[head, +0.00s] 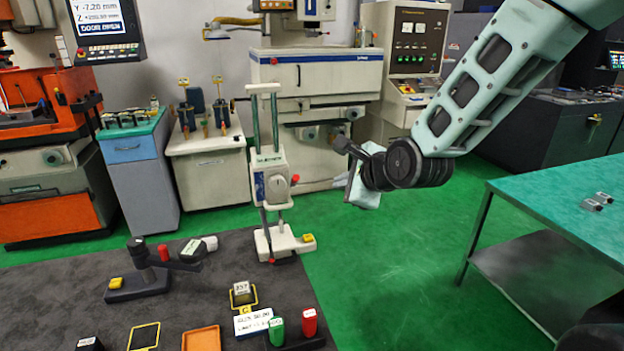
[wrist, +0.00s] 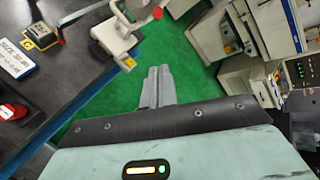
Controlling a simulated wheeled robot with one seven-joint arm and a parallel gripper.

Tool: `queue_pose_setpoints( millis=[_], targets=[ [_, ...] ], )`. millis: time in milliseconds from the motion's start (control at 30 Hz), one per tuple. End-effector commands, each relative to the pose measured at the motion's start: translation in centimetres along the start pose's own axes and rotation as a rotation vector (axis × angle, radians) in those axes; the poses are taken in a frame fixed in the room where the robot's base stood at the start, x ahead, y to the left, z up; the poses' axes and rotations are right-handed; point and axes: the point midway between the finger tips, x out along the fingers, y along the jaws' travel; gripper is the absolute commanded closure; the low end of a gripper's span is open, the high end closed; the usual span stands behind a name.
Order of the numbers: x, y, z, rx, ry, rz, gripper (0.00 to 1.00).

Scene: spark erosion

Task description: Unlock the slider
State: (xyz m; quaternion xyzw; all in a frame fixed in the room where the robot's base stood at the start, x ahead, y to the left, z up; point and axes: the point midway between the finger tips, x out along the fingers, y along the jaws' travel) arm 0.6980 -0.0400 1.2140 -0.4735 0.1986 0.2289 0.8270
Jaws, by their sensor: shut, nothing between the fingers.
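A white slider block (head: 270,178) sits on two upright green columns of a stand with a white base (head: 282,242). A round grey dial is on its face, and a small red knob (head: 295,179) sticks out on its right side. My gripper (head: 303,187) is to the right of the slider, its fingers pointing left towards the red knob. In the wrist view the fingers (wrist: 157,72) are shut together and empty. The red knob (wrist: 157,12) shows beyond the fingertips, near the top edge, with a visible gap. The slider is partly cut off there.
The stand is on a dark mat (head: 60,285) with a black clamp-like stand (head: 138,280), a yellow-framed block (head: 242,295), an orange tray (head: 201,339) and red and green cylinders. A teal table (head: 560,200) is at right. Machines line the back; green floor lies clear between.

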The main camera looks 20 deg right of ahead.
Motion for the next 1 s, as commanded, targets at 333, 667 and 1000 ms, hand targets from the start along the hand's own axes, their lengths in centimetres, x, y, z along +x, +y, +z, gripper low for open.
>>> queue_pose_setpoints(
  millis=[333,667,1000],
  targets=[
    [1.3,-0.2,-0.7,0.139,-0.002,0.024,1.00],
    [6.3,-0.2,-0.5,0.136,-0.002,0.024,1.00],
    [10.3,-0.5,1.2,0.131,-0.004,0.022,1.00]
  ],
)
